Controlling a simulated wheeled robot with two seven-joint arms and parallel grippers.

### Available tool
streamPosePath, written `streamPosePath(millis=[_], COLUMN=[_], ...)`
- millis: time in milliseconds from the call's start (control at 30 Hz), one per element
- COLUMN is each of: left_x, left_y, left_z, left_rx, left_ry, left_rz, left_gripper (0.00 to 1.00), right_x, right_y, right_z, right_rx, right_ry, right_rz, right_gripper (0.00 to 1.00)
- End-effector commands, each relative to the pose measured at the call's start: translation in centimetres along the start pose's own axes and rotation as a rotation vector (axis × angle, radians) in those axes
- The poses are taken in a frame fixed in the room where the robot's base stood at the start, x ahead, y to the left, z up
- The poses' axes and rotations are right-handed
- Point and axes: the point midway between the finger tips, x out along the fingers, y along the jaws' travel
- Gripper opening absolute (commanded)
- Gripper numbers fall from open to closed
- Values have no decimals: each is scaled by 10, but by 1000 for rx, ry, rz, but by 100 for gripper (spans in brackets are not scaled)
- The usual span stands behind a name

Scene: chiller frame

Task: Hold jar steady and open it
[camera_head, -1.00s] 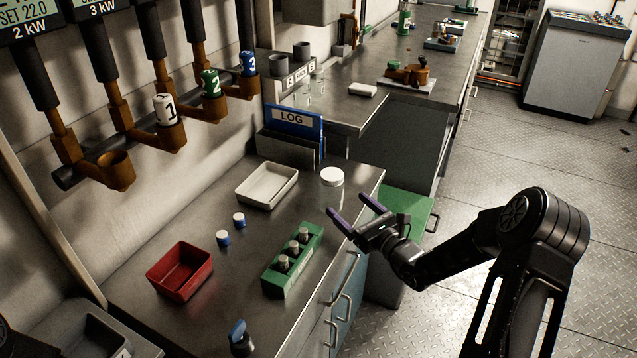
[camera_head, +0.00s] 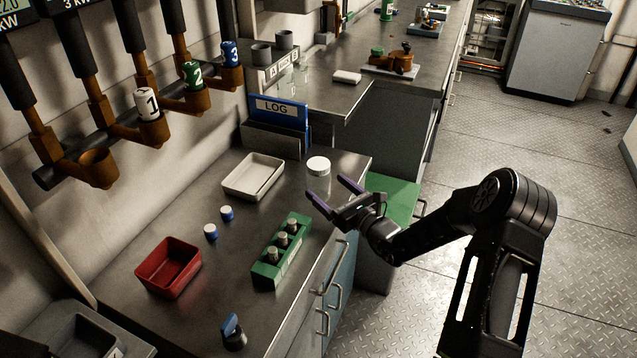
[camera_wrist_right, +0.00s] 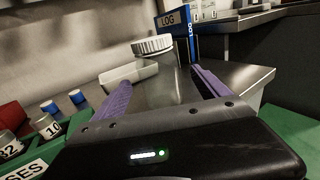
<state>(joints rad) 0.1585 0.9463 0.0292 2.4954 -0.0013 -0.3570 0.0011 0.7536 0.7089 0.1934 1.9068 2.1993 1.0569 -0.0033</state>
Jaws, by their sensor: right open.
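A clear jar with a white lid (camera_head: 318,166) stands upright on the steel bench near its right edge, beside the white tray. In the right wrist view the jar's ribbed white lid (camera_wrist_right: 153,45) shows above and beyond my fingers, with the clear body below it. My right gripper (camera_head: 330,186) is open and empty, just in front of the jar and apart from it, with its purple fingers pointing towards it. It also shows in the right wrist view (camera_wrist_right: 163,85), with a wide gap between the fingers. My left gripper is not in view.
A white tray (camera_head: 280,178) lies left of the jar, and a blue LOG binder (camera_head: 281,109) stands behind. A green block with several vials (camera_head: 265,272), a red bin (camera_head: 142,275) and two blue-capped vials are nearer. A green surface (camera_head: 402,190) lies right of the bench.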

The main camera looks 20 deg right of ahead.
Motion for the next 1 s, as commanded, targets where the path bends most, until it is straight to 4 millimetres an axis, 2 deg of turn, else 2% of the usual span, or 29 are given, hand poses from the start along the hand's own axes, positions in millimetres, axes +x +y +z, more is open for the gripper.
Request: streamPosePath(millis=[133,433,1000], left_x=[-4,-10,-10], left_y=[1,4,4], left_z=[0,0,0], left_rx=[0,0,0], left_ry=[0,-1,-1], left_rz=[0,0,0], left_gripper=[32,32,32], right_x=[10,50,52], right_y=[1,2,1], right_z=[0,-2,-2], right_rx=[1,1,0], right_ry=[-1,-1,0], right_rz=[2,1,0], right_gripper=[85,85,85])
